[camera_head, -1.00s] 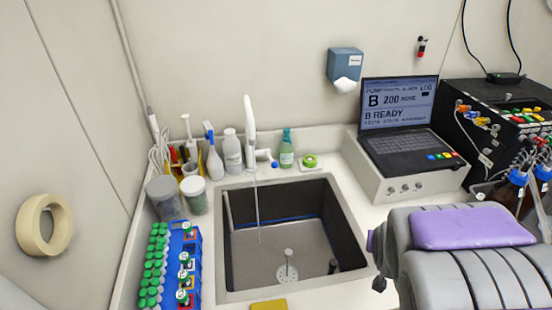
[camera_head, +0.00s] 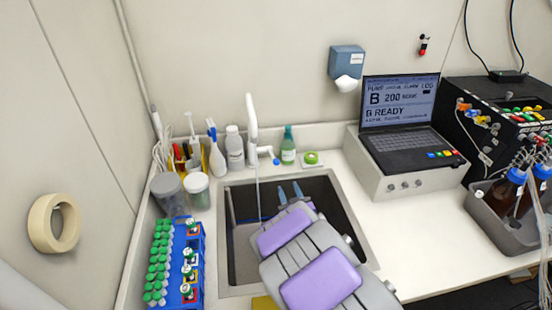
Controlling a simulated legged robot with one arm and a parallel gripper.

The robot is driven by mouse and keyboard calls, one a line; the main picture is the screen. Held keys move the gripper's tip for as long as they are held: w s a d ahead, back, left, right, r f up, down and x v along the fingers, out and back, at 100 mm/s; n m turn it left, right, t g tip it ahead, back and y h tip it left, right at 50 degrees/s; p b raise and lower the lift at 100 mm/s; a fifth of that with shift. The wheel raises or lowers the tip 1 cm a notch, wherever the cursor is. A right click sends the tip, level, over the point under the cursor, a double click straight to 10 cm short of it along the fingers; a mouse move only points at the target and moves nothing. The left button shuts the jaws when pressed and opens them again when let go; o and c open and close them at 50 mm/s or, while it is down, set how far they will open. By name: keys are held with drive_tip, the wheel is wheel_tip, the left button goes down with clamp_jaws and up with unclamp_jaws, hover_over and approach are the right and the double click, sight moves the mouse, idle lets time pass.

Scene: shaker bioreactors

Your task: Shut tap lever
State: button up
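The white tap (camera_head: 252,130) stands behind the sink (camera_head: 365,262), with a thin stream of water (camera_head: 258,195) falling from it into the basin. Its small lever with a blue end (camera_head: 275,162) sticks out to the right of the tap's base. My grey and purple arm reaches over the sink from the lower right. My gripper (camera_head: 290,190), with two blue-grey fingers pointing up and away, is over the back of the basin, in front of and below the lever in the picture. The fingertips are apart from each other, with nothing seen between them, and do not appear to touch the lever.
A green bottle (camera_head: 288,146) and a green tape roll (camera_head: 312,158) stand right of the lever. White bottles (camera_head: 234,148) stand to its left. A blue rack (camera_head: 190,285) with green-capped tubes is left of the sink. A laptop (camera_head: 405,140) sits on a white box at right.

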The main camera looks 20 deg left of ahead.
sight(274, 158)
drive_tip(key=b+x, duration=0.2)
drive_tip(key=x, duration=1.3)
drive_tip(key=shift+s+a+f+b, duration=0.15)
drive_tip(key=shift+a+f+b, duration=0.1)
drive_tip(key=shift+b, duration=0.15)
drive_tip(key=shift+w+a, duration=0.2)
drive_tip(key=shift+w, duration=0.4)
drive_tip(key=shift+w+a+r, duration=0.15)
drive_tip(key=shift+w+a, duration=0.2)
clamp_jaws()
